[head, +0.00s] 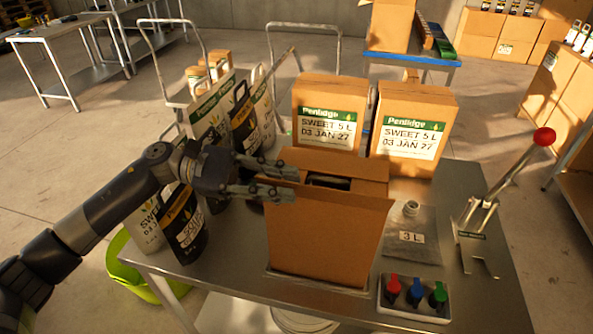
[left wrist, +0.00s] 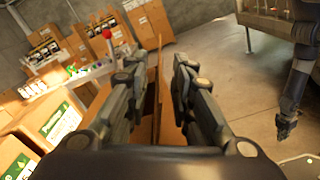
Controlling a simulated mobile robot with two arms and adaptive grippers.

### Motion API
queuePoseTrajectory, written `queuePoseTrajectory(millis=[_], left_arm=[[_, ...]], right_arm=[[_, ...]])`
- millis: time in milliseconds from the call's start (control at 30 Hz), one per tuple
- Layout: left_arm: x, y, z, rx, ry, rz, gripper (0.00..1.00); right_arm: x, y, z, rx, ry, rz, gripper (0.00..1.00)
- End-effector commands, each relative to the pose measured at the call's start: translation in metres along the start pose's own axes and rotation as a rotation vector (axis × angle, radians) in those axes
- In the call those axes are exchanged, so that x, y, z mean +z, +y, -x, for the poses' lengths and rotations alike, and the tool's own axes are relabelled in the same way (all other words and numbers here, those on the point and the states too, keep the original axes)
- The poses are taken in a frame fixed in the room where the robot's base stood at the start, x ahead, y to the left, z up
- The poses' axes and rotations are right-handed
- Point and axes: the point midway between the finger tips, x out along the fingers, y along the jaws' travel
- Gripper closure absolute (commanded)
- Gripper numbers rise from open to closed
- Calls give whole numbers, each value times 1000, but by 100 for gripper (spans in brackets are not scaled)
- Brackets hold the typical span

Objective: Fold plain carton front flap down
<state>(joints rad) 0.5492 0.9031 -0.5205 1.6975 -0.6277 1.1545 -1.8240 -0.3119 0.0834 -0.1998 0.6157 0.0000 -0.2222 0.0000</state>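The plain carton (head: 325,240) stands upright on the metal table, its top partly open with a dark gap showing inside. A brown flap (head: 345,163) shows along the far side of its top; I cannot clearly separate the front flap from the front wall. My left gripper (head: 296,184) is at the carton's upper left, its fingers apart and reaching over the top edge. In the left wrist view the fingers (left wrist: 158,85) are spread, with brown carton board visible between and below them; contact is unclear. My right gripper (left wrist: 286,128) hangs at the right of that view, small and dark.
Two labelled Penlidge cartons (head: 330,112) (head: 413,125) stand behind. A clear 3 L pouch (head: 411,238), a button box (head: 414,297) and a red-knobbed lever press (head: 480,225) are to the right. Dark and white pouches (head: 185,225) stand at the left.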

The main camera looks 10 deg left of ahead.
Motion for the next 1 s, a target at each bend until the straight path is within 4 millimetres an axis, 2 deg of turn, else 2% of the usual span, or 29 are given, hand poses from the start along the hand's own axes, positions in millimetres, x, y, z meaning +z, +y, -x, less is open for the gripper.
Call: queuePoseTrajectory(millis=[33,200,367,567,667,1000], left_arm=[[5,2,-8,-2,-3,0,78],[2,1,-24,0,-1,1,78],[0,0,-29,0,0,0,78],[0,0,-29,0,0,0,78],[0,0,-29,0,0,0,100],[-1,0,-28,0,0,6,100]], right_arm=[[-1,-2,9,-3,0,-1,100],[-10,-6,16,-7,11,-3,100],[-19,-5,17,-6,25,-4,100],[-19,-5,17,-6,26,-3,100],[-19,-3,17,-4,25,-2,100],[-15,2,14,2,20,0,100]])
